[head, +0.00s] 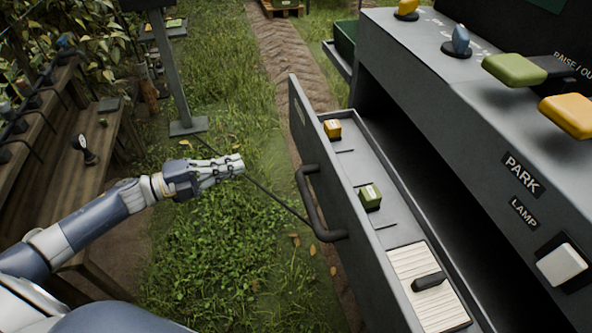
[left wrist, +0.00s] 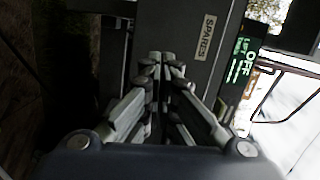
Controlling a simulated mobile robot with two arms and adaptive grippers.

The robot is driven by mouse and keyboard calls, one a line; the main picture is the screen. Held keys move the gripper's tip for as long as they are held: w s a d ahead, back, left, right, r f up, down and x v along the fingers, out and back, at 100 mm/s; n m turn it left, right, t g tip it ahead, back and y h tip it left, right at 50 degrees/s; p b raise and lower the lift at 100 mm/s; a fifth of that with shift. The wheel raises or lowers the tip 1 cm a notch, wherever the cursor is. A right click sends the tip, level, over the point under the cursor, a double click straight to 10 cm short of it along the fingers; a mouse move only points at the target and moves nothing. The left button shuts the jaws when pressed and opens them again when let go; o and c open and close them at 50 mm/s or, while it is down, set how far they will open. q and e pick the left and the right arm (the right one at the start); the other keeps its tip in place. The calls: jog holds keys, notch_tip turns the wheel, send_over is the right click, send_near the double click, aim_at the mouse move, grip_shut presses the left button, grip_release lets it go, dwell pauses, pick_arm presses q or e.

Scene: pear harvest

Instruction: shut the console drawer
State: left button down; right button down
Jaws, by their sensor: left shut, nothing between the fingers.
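The console drawer (head: 362,240) stands pulled out from the grey console (head: 470,75), with a dark bar handle (head: 308,205) on its front. My right gripper is not in view.
A wooden bench (head: 100,150) stands at left. A post (head: 170,70) rises from the grass. Grass lies open between bench and drawer.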

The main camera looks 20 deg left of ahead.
pick_arm(q)
notch_tip(320, 180, up, 2)
jog(key=s+d+m+g+h, duration=0.2)
jog(key=m, duration=0.1)
send_near(308, 152)
jog(key=x, duration=0.6)
jog(key=shift+w+d, duration=0.1)
jog(key=shift+d, duration=0.25)
jog(key=shift+w+d, duration=0.1)
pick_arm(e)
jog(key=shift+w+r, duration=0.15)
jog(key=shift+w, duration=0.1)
pick_arm(q)
jog(key=shift+d, duration=0.1)
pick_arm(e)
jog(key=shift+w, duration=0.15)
